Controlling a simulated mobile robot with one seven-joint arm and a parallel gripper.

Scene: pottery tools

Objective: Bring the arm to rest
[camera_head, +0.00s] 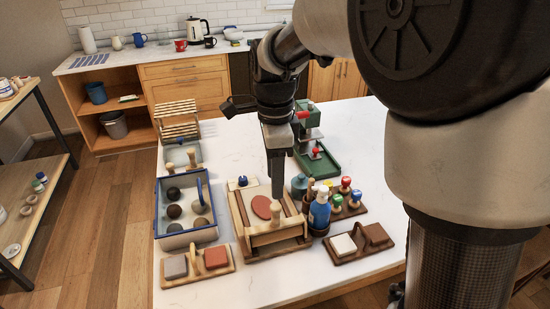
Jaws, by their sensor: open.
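My gripper (276,190) points straight down above the wooden frame tray (239,217) in the middle of the white table (235,140). A flat red-brown oval slab (262,207) lies on the tray's light board, just left of and below my fingertips. The jaws are open and hold nothing that I can see. From this side the fingers overlap, and I cannot tell how far they are above the board. My arm reaches in from the upper right and hides part of the table's right side.
A blue-rimmed tray (160,215) with several balls is at the left. A green press (318,160) stands behind right.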

